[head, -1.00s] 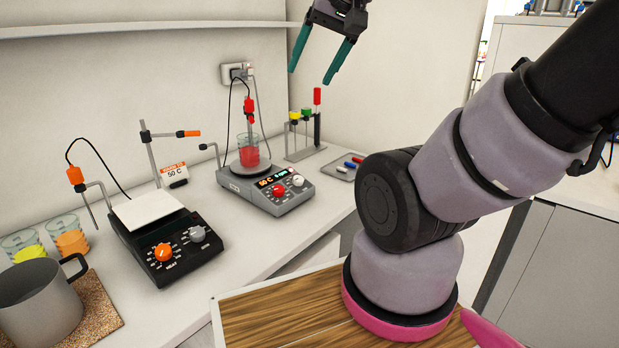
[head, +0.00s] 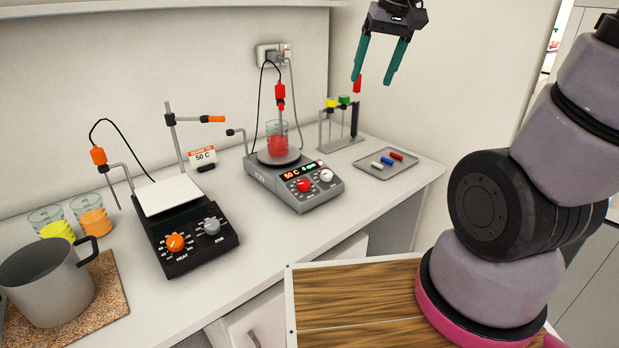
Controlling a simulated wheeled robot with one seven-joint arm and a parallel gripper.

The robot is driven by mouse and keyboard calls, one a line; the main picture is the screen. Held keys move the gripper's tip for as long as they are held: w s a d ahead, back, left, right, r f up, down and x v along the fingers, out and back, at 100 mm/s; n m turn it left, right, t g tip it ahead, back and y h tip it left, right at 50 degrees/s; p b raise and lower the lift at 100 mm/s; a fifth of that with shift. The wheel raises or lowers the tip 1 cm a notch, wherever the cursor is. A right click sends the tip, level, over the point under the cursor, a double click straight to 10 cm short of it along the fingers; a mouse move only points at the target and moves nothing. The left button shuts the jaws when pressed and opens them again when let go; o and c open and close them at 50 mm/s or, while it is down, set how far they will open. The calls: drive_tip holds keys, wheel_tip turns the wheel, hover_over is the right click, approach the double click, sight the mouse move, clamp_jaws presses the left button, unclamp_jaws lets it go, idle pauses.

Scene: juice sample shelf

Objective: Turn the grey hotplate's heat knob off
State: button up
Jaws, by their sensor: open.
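The grey hotplate (head: 262,178) stands on the white counter with a lit display. On its front panel are a red knob (head: 304,185) on the left and a white knob (head: 326,175) on the right. The knobs' labels are too small to read. A beaker of red liquid (head: 278,143) stands on its plate, with a red-topped probe (head: 280,92) above it. My gripper (head: 372,80) is open and empty, with teal fingers pointing down. It is high up, to the right of the hotplate and apart from it.
A black hotplate (head: 190,253) with an orange knob (head: 175,242) stands to the left. A rack (head: 322,130) and a tray (head: 372,168) with small coloured bars are to the right. A grey pot (head: 48,285) is at front left. The counter before the grey hotplate is clear.

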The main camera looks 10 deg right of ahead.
drive_tip(key=w+a+f+n+g, duration=0.35)
drive_tip(key=w+a+f, duration=0.3)
drive_tip(key=f, duration=0.25)
drive_tip(key=n+h, duration=0.1)
drive_tip(key=n, duration=0.2)
hover_over(305, 183)
wheel_tip(305, 183, down, 9)
drive_tip(key=shift+g, duration=0.35)
wheel_tip(305, 183, down, 10)
drive_tip(key=shift+f, duration=0.2)
clamp_jaws()
